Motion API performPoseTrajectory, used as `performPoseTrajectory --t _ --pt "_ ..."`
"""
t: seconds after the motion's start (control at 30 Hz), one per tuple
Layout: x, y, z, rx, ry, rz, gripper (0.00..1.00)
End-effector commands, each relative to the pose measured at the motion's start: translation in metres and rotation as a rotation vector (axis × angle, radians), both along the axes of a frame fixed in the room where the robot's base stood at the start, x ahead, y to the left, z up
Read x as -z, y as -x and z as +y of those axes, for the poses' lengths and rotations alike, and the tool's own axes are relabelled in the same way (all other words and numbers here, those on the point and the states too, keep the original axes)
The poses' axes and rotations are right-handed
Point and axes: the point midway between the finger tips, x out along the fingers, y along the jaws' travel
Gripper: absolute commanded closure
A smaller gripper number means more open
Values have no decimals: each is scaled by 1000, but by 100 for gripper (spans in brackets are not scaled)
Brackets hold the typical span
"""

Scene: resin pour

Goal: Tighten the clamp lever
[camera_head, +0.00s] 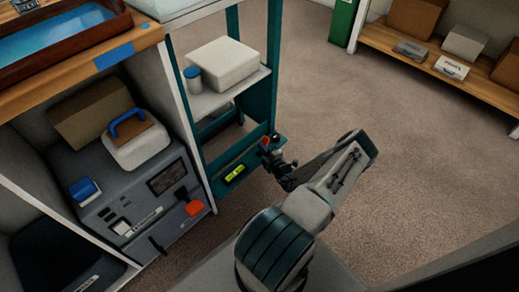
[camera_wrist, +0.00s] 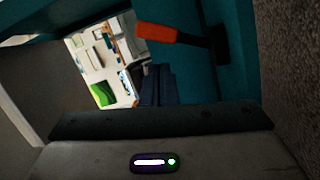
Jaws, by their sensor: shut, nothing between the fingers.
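The clamp lever shows in the wrist view as an orange-red handle (camera_wrist: 170,33) running to a black hub at its right end, against a teal frame. In the head view its small red part (camera_head: 265,140) shows on the lower teal beam of the stand, beside a dark knob. My gripper (camera_head: 268,150) is at this beam, close to the lever and partly merged with it in the picture. In the wrist view the dark fingers of my gripper (camera_wrist: 157,72) are shut and empty, just below the handle. A gap seems to separate them, but contact is hard to judge.
A yellow-green spirit level (camera_head: 235,173) lies on the beam left of my gripper. A white block (camera_head: 222,64) and a jar (camera_head: 193,79) stand on the shelf above. A grey machine (camera_head: 145,195) stands at left. Carpet (camera_head: 400,150) on the right is clear.

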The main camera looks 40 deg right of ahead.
Motion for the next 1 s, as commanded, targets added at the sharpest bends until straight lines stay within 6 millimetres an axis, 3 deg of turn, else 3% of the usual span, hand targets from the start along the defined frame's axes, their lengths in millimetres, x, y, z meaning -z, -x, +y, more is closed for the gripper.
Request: performPoseTrajectory --t 0.37,0.5,0.7,1.0 --pt "-27 4 37 -1 -6 1 100" --pt "-28 43 37 2 -3 3 100" --pt "-31 80 42 2 -2 2 100" --pt "-32 101 44 -1 -2 0 100"
